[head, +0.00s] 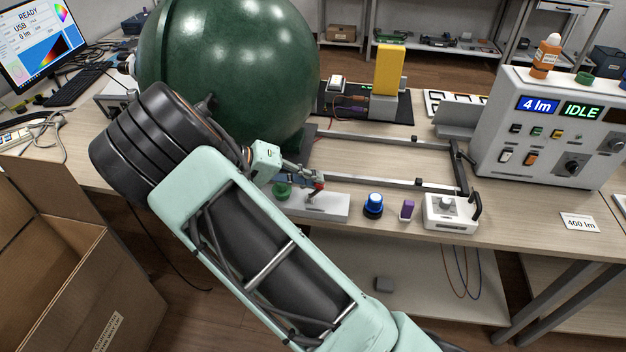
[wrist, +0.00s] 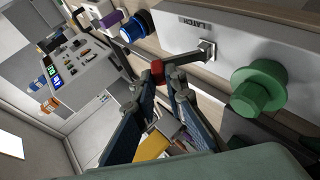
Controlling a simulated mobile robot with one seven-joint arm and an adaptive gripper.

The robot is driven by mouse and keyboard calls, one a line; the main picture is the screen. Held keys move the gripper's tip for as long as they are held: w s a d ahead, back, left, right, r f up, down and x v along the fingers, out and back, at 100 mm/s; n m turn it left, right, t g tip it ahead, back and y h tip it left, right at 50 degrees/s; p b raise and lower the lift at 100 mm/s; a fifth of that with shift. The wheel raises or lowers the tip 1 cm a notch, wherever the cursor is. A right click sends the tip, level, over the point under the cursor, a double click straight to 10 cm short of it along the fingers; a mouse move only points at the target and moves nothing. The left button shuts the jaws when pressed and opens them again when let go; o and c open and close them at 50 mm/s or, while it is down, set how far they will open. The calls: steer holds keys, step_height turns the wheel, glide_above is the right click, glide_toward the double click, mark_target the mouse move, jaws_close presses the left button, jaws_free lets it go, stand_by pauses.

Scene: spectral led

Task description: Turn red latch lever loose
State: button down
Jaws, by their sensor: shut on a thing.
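The red latch lever (head: 319,186) stands at the white box marked LATCH (head: 335,207), near the table's front edge in the head view. In the wrist view its red tip (wrist: 157,68) sits at my fingertips, in front of the white box (wrist: 250,38) and left of a small metal post (wrist: 207,48). My gripper (wrist: 168,82) is shut on the red tip. In the head view my gripper (head: 305,178) reaches the lever from the left, and my arm hides part of the area.
A green knob (wrist: 258,88) is close beside my gripper. A blue button (head: 373,205), a purple block (head: 407,210) and a white switch box (head: 450,212) stand to the right. The large green sphere (head: 235,60) is behind my wrist. Metal rails (head: 385,140) lie beyond.

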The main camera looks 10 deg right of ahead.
stand_by(0.4)
steer(key=c, duration=2)
jaws_free()
steer(key=shift+o, duration=0.2)
steer(key=v, duration=0.7)
steer(key=shift+a, duration=0.25)
steer(key=shift+s+r, duration=0.1)
steer(key=shift+c, duration=0.3)
